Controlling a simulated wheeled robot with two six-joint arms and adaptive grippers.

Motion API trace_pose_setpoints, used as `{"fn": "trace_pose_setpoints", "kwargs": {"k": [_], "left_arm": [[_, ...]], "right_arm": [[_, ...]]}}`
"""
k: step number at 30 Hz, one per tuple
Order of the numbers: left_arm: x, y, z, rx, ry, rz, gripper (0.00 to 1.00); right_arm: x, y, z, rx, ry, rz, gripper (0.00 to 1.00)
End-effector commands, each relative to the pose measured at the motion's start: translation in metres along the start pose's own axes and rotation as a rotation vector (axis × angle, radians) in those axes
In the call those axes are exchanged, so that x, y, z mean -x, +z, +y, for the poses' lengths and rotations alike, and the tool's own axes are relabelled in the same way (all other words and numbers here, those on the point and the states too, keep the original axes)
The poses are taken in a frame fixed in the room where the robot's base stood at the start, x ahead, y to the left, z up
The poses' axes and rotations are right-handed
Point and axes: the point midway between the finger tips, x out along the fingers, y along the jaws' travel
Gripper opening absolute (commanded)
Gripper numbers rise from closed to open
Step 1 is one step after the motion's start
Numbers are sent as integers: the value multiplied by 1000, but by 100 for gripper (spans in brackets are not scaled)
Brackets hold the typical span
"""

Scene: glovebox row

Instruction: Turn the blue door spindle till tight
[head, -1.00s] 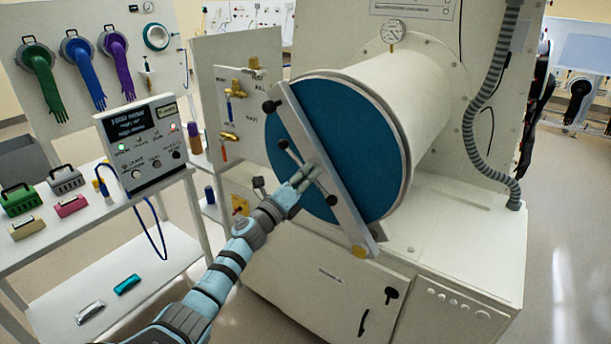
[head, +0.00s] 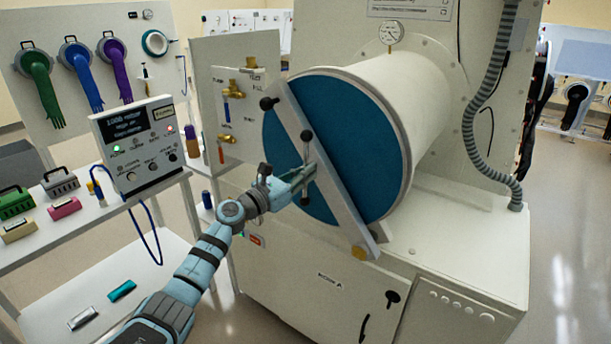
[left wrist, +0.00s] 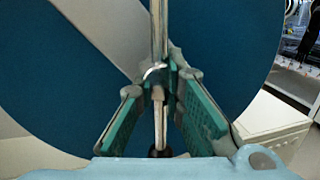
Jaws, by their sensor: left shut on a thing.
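The round blue door (head: 350,130) closes the end of a white cylinder. A pale clamp bar (head: 340,205) crosses it diagonally. The spindle's handle, a thin metal rod (head: 307,150) with dark knobs, stands nearly upright at the bar's middle. My left gripper (head: 309,177) reaches it from the lower left and is shut on the spindle. In the left wrist view, its green-padded fingers (left wrist: 163,78) close around the spindle (left wrist: 158,30) near the hub, with one dark knob showing low between them. The fingers partly hide the hub. My right gripper is not in view.
A gauge (head: 391,34) sits on top of the cylinder. A ribbed hose (head: 482,110) runs down at the right. A control box (head: 139,147) stands on the left table, with a blue cable hanging. A valve panel (head: 240,70) stands behind the arm.

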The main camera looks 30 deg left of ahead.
Motion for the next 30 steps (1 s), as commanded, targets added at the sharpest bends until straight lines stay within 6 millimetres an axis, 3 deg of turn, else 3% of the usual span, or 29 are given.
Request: {"fn": "trace_pose_setpoints", "kwargs": {"k": [15, 30], "left_arm": [[0, 1, 2, -391, -42, 75, 0], [0, 2, 2, -495, -53, 96, 0]], "right_arm": [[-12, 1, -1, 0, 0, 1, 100], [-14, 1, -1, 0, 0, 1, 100]]}}
